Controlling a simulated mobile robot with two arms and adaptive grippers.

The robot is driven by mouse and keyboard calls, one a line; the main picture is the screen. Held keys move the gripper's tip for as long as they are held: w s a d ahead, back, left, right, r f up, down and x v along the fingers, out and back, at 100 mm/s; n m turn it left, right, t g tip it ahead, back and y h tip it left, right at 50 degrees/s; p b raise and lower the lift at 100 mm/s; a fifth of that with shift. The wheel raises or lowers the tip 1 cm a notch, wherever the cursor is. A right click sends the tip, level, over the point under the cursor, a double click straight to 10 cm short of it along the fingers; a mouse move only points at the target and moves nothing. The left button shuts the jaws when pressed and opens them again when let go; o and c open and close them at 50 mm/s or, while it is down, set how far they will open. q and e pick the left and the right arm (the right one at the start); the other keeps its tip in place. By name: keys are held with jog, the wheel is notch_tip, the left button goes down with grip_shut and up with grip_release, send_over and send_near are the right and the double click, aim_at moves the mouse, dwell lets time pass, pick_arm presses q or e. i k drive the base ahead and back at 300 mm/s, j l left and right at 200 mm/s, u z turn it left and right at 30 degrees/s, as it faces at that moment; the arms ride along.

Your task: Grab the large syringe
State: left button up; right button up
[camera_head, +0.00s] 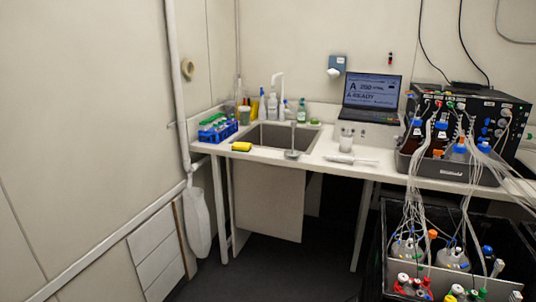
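A white, elongated object that looks like the large syringe (345,159) lies flat on the white counter (392,175), close to its front edge and right of the sink. Its thicker part is at the left and a thin part points right. It is small in the view, so its details are unclear. Nothing is touching it from above. Neither of my grippers shows in the head view.
A sink (268,137), a yellow object (241,146) and a blue tube rack (212,133) are at left. A laptop (371,97) and small cups (346,135) stand behind the syringe. A grey tray (446,170) with bottles and hanging tubes crowds the right. The floor in front is partly clear.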

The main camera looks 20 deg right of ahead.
aim_at(336, 157)
jog(key=i+z, duration=0.4)
jog(key=i+j+z, duration=0.5)
jog(key=i+z, duration=0.25)
jog(key=i+j+z, duration=0.15)
jog(key=j+z, duration=0.2)
